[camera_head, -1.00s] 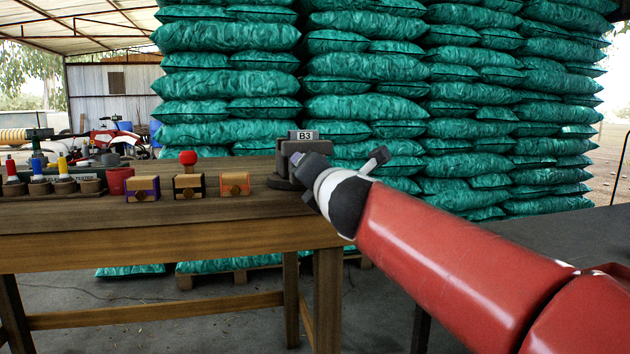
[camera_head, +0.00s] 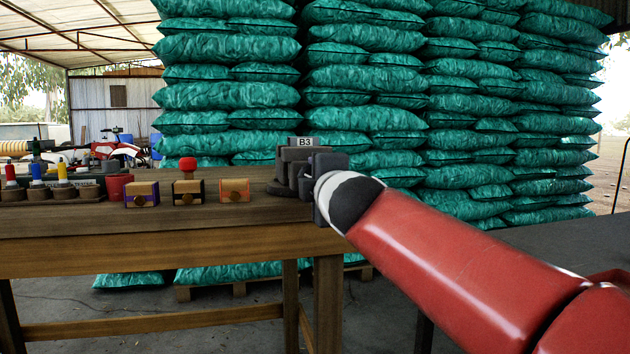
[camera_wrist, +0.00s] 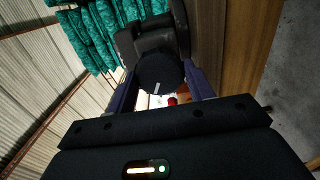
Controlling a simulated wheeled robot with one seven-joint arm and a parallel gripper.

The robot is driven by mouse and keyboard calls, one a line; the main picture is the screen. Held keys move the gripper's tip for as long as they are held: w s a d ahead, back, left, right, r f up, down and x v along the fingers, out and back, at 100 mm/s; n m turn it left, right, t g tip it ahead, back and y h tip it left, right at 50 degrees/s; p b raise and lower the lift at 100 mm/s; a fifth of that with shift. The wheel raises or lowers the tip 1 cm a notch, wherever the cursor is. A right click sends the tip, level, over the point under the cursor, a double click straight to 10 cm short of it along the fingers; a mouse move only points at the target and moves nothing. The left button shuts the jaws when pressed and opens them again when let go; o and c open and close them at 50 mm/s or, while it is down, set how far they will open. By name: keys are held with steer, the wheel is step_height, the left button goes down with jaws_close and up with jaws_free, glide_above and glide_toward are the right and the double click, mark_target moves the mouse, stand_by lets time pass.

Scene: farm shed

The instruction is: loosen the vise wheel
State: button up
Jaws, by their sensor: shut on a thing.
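The dark grey vise (camera_head: 292,170), labelled B3, stands at the right end of the wooden bench. Its round dark wheel (camera_wrist: 160,72) with a white mark shows in the wrist view, and the vise body (camera_wrist: 150,36) is behind it. My gripper (camera_wrist: 161,82) is shut on the wheel, one finger on each side of it. In the head view my gripper (camera_head: 324,180) is at the vise's right side, and my wrist hides the wheel there.
On the wooden bench (camera_head: 150,222), left of the vise, stand several small wooden boxes (camera_head: 236,190), one with a red knob (camera_head: 188,164), a red cup (camera_head: 118,186) and a rack of coloured bottles (camera_head: 40,190). Stacked green sacks (camera_head: 365,75) rise behind. A dark surface (camera_head: 560,240) lies right.

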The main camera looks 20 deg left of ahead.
steer(key=shift+c, duration=0.8)
steer(key=n+p, duration=0.2)
steer(key=n, duration=1.2)
steer(key=shift+r+p, duration=0.15)
steer(key=shift+p, duration=0.25)
steer(key=n, duration=0.5)
steer(key=shift+n+p, duration=0.35)
steer(key=shift+n, duration=0.05)
steer(key=n, duration=0.5)
steer(key=shift+p, duration=0.35)
steer(key=o, duration=1.1)
